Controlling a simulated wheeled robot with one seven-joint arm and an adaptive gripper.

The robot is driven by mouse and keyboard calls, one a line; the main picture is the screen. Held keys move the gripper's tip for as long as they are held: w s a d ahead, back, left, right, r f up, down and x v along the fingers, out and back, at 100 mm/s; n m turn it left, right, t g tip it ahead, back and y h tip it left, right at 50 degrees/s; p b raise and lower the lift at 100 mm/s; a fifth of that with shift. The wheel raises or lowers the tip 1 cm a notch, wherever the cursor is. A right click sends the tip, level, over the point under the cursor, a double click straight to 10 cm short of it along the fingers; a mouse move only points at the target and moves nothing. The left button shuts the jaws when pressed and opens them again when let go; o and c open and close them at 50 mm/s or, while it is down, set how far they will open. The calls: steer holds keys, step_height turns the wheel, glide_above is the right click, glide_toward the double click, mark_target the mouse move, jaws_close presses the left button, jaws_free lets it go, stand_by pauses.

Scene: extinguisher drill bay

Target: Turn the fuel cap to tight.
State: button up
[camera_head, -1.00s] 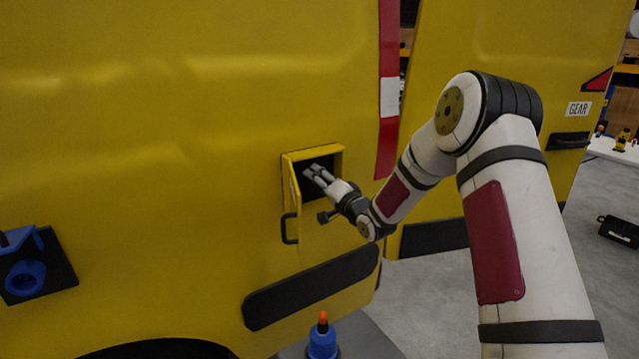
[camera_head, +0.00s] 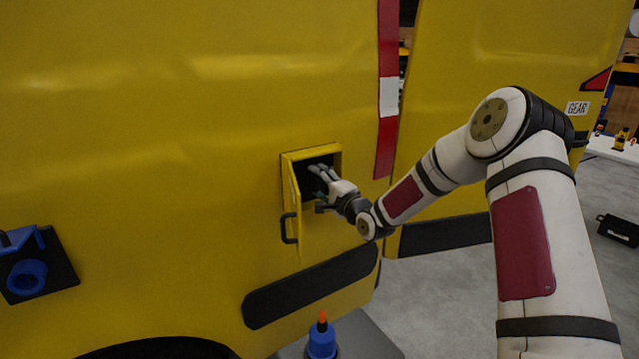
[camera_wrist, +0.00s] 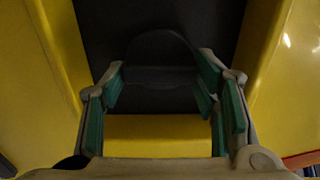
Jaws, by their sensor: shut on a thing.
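The fuel cap (camera_wrist: 160,52) is a dark, rounded shape against the dark back of the recess in the wrist view. Its outline is hard to make out, and no tight mark can be read. My gripper (camera_wrist: 160,80) has its green-padded fingers on either side of the cap and is shut on it. In the head view my gripper (camera_head: 317,174) reaches into the small open recess in the yellow truck side, and the cap is hidden there.
The yellow hatch door (camera_head: 291,198) with its black handle (camera_head: 287,228) hangs open at the left of the recess. A blue fitting (camera_head: 27,277) is on the truck at far left. A blue object with an orange tip (camera_head: 322,339) stands below. A dark bar (camera_head: 312,288) runs under the recess.

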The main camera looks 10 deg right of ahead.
steer(key=o, duration=1.2)
steer(key=shift+c, duration=0.2)
steer(key=v, duration=1.2)
